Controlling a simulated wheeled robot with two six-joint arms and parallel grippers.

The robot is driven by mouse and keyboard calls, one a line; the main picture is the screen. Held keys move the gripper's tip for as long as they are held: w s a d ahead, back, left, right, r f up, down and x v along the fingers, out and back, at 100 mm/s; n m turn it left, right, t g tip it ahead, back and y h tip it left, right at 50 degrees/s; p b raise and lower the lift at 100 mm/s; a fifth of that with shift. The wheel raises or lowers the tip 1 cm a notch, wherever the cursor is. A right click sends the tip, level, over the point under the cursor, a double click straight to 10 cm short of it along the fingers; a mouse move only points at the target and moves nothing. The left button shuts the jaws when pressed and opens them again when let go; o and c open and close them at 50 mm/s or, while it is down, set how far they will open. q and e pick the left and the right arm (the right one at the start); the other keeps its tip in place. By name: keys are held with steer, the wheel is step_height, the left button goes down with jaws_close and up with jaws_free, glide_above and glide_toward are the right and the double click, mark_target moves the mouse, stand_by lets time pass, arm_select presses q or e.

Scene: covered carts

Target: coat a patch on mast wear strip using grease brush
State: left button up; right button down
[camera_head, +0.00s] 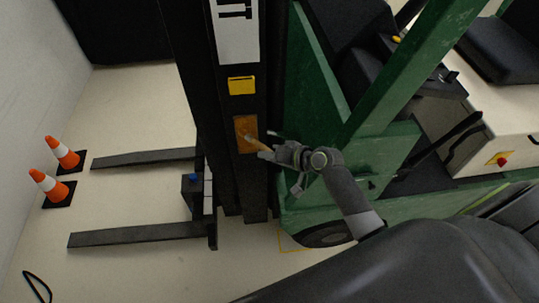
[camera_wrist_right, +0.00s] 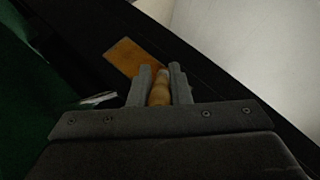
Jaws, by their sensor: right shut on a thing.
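The dark forklift mast (camera_head: 222,195) stands upright in the head view. An orange-brown patch (camera_head: 246,134) is on its face below a yellow label. The patch also shows in the right wrist view (camera_wrist_right: 132,57). My right gripper (camera_head: 267,150) is shut on the wooden handle of the grease brush (camera_wrist_right: 160,90). In the head view the brush (camera_head: 256,144) points up and left, with its far end over or against the patch. I cannot tell whether it touches. The bristles are not clear in either view. My left gripper is not in view.
The green forklift body (camera_head: 310,120) is close on the right of the mast. Two forks (camera_head: 140,233) reach left, low over the floor. Two orange cones (camera_head: 48,184) stand near the left wall. A yellow label (camera_head: 241,85) is above the patch.

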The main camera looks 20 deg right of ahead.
steer(key=shift+f, duration=0.15)
steer(key=shift+f+b, duration=1.2)
steer(key=shift+f, duration=0.3)
steer(key=shift+f+b, duration=1.25)
steer(key=shift+f, duration=0.45)
steer(key=shift+f+b, duration=1.25)
steer(key=shift+f, duration=0.25)
